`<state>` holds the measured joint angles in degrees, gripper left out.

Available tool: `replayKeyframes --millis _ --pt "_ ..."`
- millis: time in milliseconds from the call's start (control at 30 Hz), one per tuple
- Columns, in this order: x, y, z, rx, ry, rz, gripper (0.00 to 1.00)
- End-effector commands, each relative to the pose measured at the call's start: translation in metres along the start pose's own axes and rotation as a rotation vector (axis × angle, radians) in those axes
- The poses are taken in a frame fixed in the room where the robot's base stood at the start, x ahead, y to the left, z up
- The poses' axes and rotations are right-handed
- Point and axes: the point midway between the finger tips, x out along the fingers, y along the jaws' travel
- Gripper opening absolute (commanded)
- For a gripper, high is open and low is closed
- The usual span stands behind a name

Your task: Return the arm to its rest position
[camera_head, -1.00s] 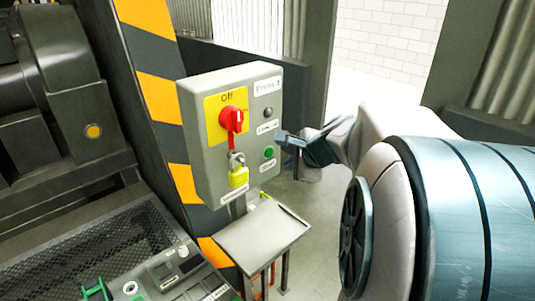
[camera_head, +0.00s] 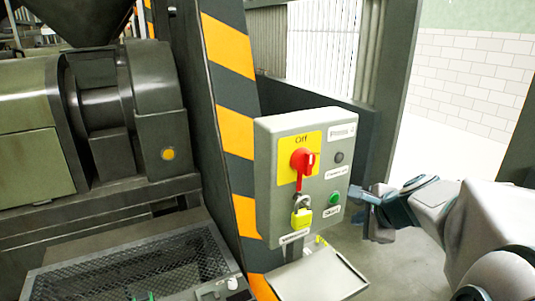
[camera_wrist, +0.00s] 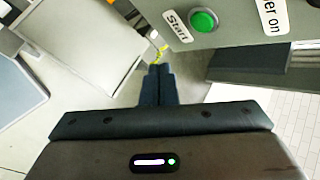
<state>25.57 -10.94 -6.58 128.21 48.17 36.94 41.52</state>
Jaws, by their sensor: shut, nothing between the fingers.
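My gripper (camera_head: 362,194) is just right of the grey control box (camera_head: 264,190) in the head view, its fingertips beside the box's right edge. In the wrist view the gripper's fingers (camera_wrist: 157,86) are together and empty, below the green Start button (camera_wrist: 203,20). I cannot tell whether the fingertips touch the box. My arm comes in from the lower right of the head view.
The box has a red switch (camera_head: 302,160) at Off and a yellow padlock (camera_head: 302,217) under it. A small grey tray (camera_head: 318,277) is below. A striped post (camera_head: 232,130) stands behind, and machinery (camera_head: 105,95) fills the left.

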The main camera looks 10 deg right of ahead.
Motion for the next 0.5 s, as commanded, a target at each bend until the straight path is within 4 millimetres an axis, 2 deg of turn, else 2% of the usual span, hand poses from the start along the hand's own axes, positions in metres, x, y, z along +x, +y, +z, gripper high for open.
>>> replayKeyframes --millis 67,167,300,400,500 --pt "-0.001 0.015 0.02 -0.139 -0.021 0.044 0.0" --pt "-0.007 0.051 0.053 -0.446 -0.062 0.138 0.0" --pt "-0.022 0.113 0.086 -0.983 -0.13 0.289 0.0" --pt "-0.035 0.149 0.094 -1.328 -0.17 0.38 0.0" --pt "-0.046 0.174 0.092 -1.595 -0.196 0.452 0.0"
